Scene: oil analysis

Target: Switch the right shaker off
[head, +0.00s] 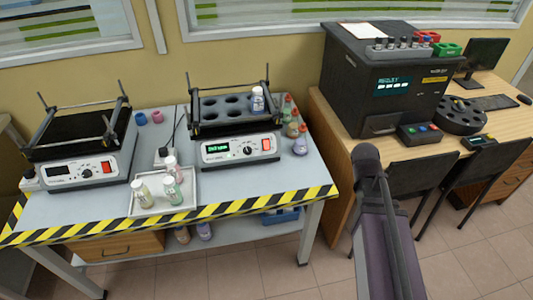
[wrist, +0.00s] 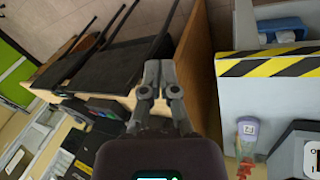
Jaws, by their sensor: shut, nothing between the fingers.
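The right shaker (head: 238,150) stands on the lab bench. Its front panel has a lit green display, a knob and a red switch (head: 266,144). A bottle (head: 257,99) stands in its holed platform. A corner of a shaker's white panel (wrist: 312,158) shows at the right edge of the wrist view. My gripper (wrist: 152,72) is shut and empty, over the gap between bench and desk, away from the shaker. In the head view my arm rises right of the bench; I cannot make out the fingers there.
The left shaker (head: 85,170) has a dark display. A white tray (head: 150,211) with several bottles sits between the shakers. Coloured bottles (head: 300,143) stand close to the right shaker's right side. A desk with a black analyser (head: 385,85) and chairs is to the right.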

